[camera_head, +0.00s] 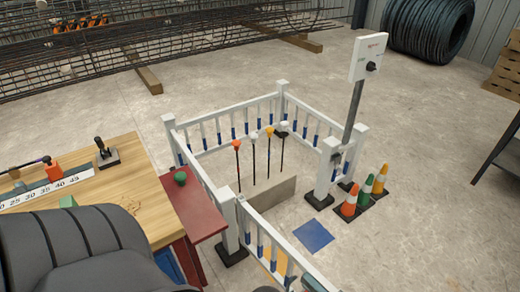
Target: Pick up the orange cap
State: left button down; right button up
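Several upright dark rods stand in a row inside a white fenced pen, each with a cap on top. The leftmost rod has an orange-red cap (237,144). Neither of my grippers is in view. A dark rounded shape at the lower left looks like part of my own body and hides part of the wooden table.
The white fence (205,178) encloses the rods. A wooden table (130,195) with a number scale (45,188) is at left, beside a red stand (190,210) with a green knob.

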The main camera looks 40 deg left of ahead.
aim_at(236, 144)
jog(key=k+l+u, duration=0.1)
jog(key=u, duration=0.4)
jog(key=k+u, duration=0.25)
jog(key=u, duration=0.2)
